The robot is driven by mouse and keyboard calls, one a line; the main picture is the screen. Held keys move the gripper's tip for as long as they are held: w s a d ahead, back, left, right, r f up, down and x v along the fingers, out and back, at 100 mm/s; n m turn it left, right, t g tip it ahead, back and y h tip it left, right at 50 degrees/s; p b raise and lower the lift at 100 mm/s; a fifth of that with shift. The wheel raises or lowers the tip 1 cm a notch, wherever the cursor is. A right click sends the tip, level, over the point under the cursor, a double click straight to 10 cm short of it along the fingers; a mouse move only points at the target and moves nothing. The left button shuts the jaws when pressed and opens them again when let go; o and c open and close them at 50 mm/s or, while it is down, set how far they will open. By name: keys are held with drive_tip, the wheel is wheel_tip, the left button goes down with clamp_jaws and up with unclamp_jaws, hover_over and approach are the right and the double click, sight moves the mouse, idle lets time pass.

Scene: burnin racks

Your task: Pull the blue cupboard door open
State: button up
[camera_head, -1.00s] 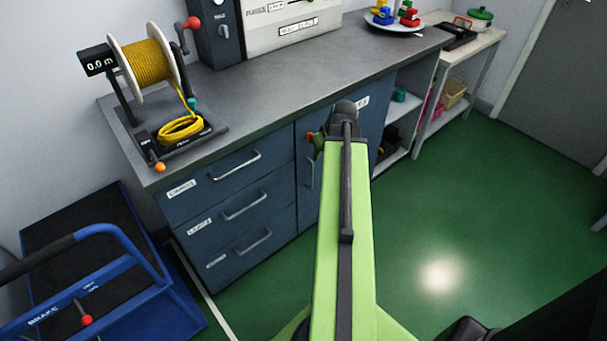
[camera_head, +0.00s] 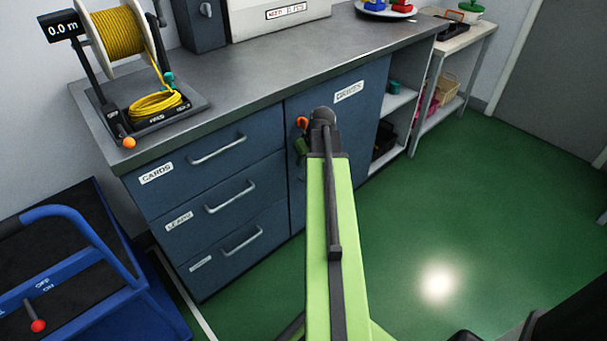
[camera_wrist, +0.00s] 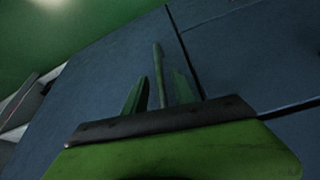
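The blue cupboard door (camera_head: 362,108), with a white label near its top, is closed at the right of the drawers. My gripper (camera_head: 302,146) is in front of it, mostly hidden by my green arm. In the wrist view, the door (camera_wrist: 85,95) fills much of the picture, and its bar handle (camera_wrist: 158,75) stands between the two green fingers of my gripper (camera_wrist: 160,92). The fingers are apart, with a gap on either side of the handle. In the head view the handle is hidden.
Labelled drawers (camera_head: 215,205) are left of the door, their bar handles sticking out. The worktop (camera_head: 270,85) overhangs above, holding a yellow cable reel (camera_head: 122,35). A blue trolley (camera_head: 85,230) stands at left. Green floor (camera_head: 440,220) is clear at right.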

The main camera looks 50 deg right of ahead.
drive_tip(key=shift+b+x, duration=0.5)
drive_tip(key=shift+x, duration=0.75)
drive_tip(key=shift+r, duration=0.1)
clamp_jaws()
idle(0.3)
